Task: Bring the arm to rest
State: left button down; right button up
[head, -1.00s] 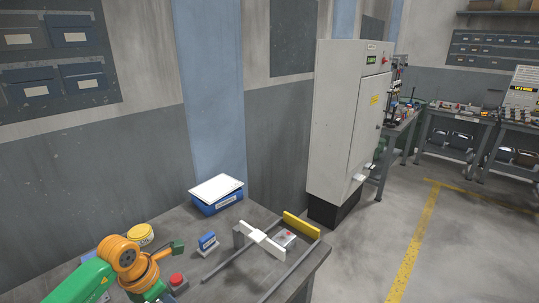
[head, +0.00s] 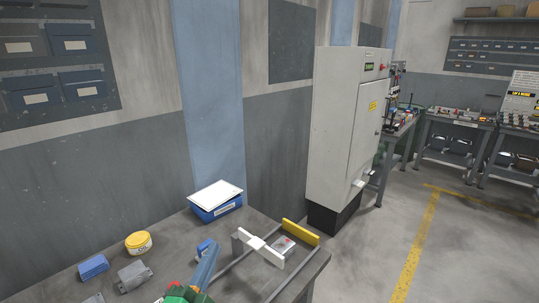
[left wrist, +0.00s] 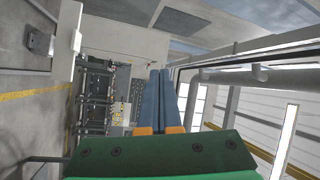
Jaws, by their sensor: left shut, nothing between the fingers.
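My left gripper (head: 213,249) rises from the bottom edge of the head view, over the near part of the workbench. Its two grey-blue fingers lie together with nothing between them. In the left wrist view the shut fingers (left wrist: 158,74) point away from the camera, toward the room and shelving, clear of any object. Only the green and red end of the arm shows below the fingers in the head view. My right gripper is in neither view.
A white-topped slide and yellow bar (head: 300,232) stand at right. A grey cabinet (head: 345,140) stands behind.

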pick_arm(q)
jog(key=s+a+f+n+g+y, duration=0.35)
jog(key=s+f+n+g, duration=0.2)
jog(key=f, duration=0.25)
jog(key=s+a+f+n+g+y, duration=0.2)
jog(key=s+a+f+n+g, duration=0.2)
jog(key=f+n, duration=0.3)
jog(key=s+d+f+n+g+h, duration=0.1)
jog(key=s+f+g, duration=0.25)
jog(key=s, duration=0.35)
jog(key=s+d+f+n+g+h, duration=0.1)
jog(key=s+f+g, duration=0.25)
jog(key=s, duration=0.45)
notch_tip(320, 180, down, 18)
jog(key=s, duration=0.2)
jog(key=s+a+f+g, duration=0.2)
jog(key=s+f, duration=0.7)
jog(key=s, duration=0.3)
jog(key=shift+f+m+y, duration=0.35)
